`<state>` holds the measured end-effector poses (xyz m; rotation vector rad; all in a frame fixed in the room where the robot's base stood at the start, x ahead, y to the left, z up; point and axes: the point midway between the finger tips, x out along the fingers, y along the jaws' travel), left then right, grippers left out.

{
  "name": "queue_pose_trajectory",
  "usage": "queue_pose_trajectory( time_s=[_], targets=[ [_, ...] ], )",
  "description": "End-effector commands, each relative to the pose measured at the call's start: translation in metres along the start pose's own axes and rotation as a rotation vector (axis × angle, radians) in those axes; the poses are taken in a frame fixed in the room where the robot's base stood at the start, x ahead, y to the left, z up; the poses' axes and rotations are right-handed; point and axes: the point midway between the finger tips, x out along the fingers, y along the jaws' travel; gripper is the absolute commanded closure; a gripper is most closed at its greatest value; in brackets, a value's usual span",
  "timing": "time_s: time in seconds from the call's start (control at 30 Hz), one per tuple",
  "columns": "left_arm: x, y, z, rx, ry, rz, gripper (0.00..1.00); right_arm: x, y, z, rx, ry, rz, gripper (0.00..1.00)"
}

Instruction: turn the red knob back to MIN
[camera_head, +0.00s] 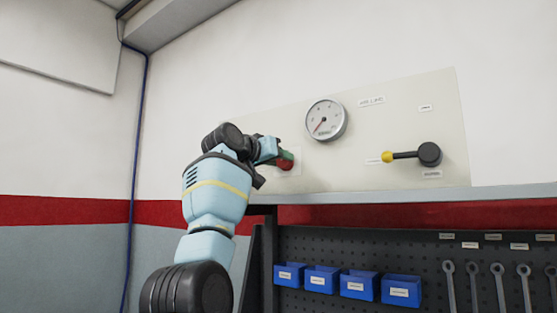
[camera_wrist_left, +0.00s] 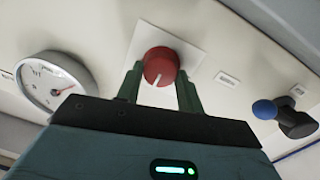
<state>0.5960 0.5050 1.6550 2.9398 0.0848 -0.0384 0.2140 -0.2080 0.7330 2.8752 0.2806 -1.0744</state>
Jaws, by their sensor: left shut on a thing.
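The red knob (camera_head: 286,165) sits on the pale wall panel, left of the round gauge in the head view and partly hidden by my left gripper (camera_head: 284,158). In the left wrist view the knob (camera_wrist_left: 161,66) lies between the two dark green fingers of my left gripper (camera_wrist_left: 160,82), which are shut on its sides. A white mark on the knob's face points toward the bottom of that view. No MIN lettering is readable. My right gripper is out of view.
The gauge (camera_head: 325,120) is right of the knob. A yellow-tipped lever (camera_head: 405,155) is farther right. A blue-tipped lever (camera_wrist_left: 272,110) shows in the wrist view. Blue bins (camera_head: 321,279) and wrenches (camera_head: 498,285) hang below a shelf edge.

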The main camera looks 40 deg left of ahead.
Motion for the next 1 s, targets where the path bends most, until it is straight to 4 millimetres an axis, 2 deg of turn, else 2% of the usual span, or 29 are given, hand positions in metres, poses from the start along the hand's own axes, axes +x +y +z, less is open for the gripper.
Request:
queue_pose_trajectory(
  time_s=[0.47, 0.5, 0.63, 1.0],
  targets=[
    [0.0017, 0.0000, 0.0028, -0.014, -0.006, 0.002, 0.86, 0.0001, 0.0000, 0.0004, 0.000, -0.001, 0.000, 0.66],
    [0.0017, 0.0000, 0.0028, -0.014, -0.006, 0.002, 0.59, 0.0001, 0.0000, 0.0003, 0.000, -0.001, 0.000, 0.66],
    [0.0014, 0.0000, 0.0022, -0.013, -0.005, 0.001, 0.42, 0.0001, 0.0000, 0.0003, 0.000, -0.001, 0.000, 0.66],
    [-0.0014, -0.0002, 0.0005, -0.012, 0.000, 0.001, 0.41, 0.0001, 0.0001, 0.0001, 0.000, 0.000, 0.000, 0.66]
  ],
)
